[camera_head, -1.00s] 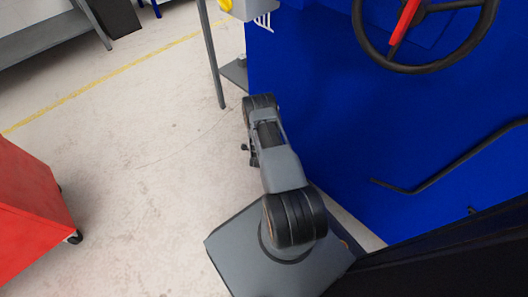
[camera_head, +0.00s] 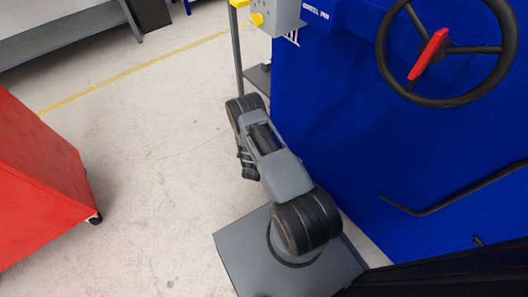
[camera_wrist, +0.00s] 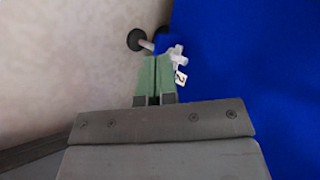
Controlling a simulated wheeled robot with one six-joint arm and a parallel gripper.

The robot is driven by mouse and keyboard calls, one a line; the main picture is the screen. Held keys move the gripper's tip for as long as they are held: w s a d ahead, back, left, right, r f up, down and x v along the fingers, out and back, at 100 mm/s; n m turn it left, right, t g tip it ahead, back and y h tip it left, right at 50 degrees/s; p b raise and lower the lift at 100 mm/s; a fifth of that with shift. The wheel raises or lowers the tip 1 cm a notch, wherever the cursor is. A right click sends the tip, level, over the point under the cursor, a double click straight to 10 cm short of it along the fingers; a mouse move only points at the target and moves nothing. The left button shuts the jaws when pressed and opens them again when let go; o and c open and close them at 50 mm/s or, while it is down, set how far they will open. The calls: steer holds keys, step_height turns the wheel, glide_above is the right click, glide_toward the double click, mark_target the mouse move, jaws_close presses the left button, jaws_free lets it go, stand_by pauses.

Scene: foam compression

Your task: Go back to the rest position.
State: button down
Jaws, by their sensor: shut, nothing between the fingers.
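My gripper shows in the wrist view as two green fingers (camera_wrist: 156,62) side by side, shut with nothing between them. They point away from the camera, over the pale floor close to the blue machine's edge. In the head view my arm stands folded on its grey base, left of the blue machine (camera_head: 340,130). Only a small dark part near the arm's end shows there; the fingers cannot be made out.
A black handwheel (camera_head: 450,50) with a red handle and a bent black bar (camera_head: 450,195) are on the blue machine's side. A red wheeled cabinet (camera_head: 40,180) stands at left. A white piece with a "2" label (camera_wrist: 179,62) shows beyond the fingers. Floor between is clear.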

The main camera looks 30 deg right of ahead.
steer(key=shift+s+a+r, duration=0.1)
steer(key=shift+a+r, duration=0.1)
steer(key=shift+a, duration=0.05)
steer(key=w+a+r+n+y+p, duration=0.1)
steer(key=w+a+r+n+p, duration=0.15)
steer(key=r, duration=0.55)
steer(key=w+a+r+n+t+y+p, duration=0.1)
steer(key=w+r+n+y+p, duration=0.2)
steer(key=r, duration=0.6)
steer(key=w+a+r+n+p, duration=0.1)
steer(key=w+a+r+p, duration=0.2)
steer(key=r, duration=0.5)
steer(key=a+r+n+y+p, duration=0.35)
steer(key=r+n+p, duration=0.35)
steer(key=r, duration=1.3)
steer(key=s+a+r+n+g+p, duration=0.15)
steer(key=s+r+n+p, duration=0.3)
steer(key=r, duration=0.65)
steer(key=s+a+r+n+p, duration=0.25)
steer(key=s+r+p, duration=0.35)
steer(key=r, duration=0.6)
steer(key=s+d+r+n+g+p, duration=0.1)
steer(key=s+r+n+p, duration=0.5)
steer(key=s+r, duration=0.6)
steer(key=shift+s+d+r+n+g, duration=0.25)
steer(key=shift+s+d+n+g, duration=0.1)
steer(key=shift+n, duration=0.6)
